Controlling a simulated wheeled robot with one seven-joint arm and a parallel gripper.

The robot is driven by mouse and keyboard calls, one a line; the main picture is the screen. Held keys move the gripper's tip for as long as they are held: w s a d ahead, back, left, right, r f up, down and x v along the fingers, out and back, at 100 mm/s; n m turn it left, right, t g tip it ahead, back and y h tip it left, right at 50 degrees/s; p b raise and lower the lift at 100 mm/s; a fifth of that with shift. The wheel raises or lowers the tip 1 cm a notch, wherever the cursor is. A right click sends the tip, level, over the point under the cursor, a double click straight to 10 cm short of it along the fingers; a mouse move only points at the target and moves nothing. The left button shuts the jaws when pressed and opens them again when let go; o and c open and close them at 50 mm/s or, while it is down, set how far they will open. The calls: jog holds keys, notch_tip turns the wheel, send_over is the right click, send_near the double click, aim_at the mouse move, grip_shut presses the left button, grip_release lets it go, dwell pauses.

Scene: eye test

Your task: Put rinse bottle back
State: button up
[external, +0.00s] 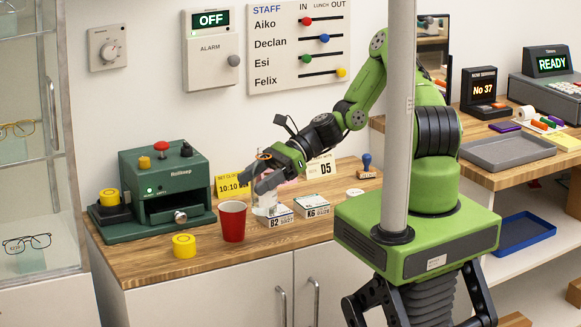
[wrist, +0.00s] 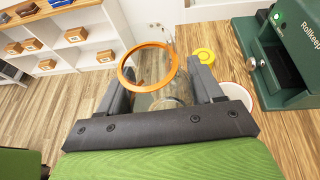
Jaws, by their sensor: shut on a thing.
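My gripper (external: 268,180) is above the wooden counter, pointing down and left, its fingers closed around a clear, see-through vessel (external: 264,207), which I take to be the rinse bottle. In the wrist view my gripper (wrist: 160,80) has one finger on each side of the clear body (wrist: 172,103). An orange ring (wrist: 122,72) shows at the vessel's end there. The vessel's lower part shows below the fingers in the external view; whether it touches the counter I cannot tell. The fingers hide its middle.
A red cup (external: 233,222) stands just left of the vessel, and a yellow roll (external: 184,246) further left. The green machine (external: 160,190) is behind them. Small boxes B2 (external: 279,218) and K6 (external: 312,207) sit close at right. The counter's front-left edge is clear.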

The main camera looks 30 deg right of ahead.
aim_at(259, 158)
notch_tip(259, 158, up, 5)
jog(key=shift+f, duration=0.1)
jog(key=w+d+f+m+t+b, duration=0.2)
jog(key=w+d+m+t+b, duration=0.35)
jog(key=w+d, duration=1.05)
jog(key=w+d+r+m+t+h+b, duration=0.1)
jog(key=w+d+m+t+h+b, duration=0.15)
jog(key=d, duration=0.75)
jog(key=w+d+r+m+t+h+b, duration=0.1)
jog(key=d+m+t+h+b, duration=0.15)
jog(key=d, duration=0.85)
jog(key=shift+n+y, duration=0.25)
jog(key=shift+y, duration=0.25)
notch_tip(259, 158, down, 15)
jog(key=b, duration=0.3)
jog(key=shift+s+b, duration=0.1)
jog(key=shift+b, duration=0.3)
jog(key=shift+f, duration=0.15)
jog(key=o, duration=1.1)
jog(key=shift+c, duration=0.2)
jog(key=shift+o, duration=0.4)
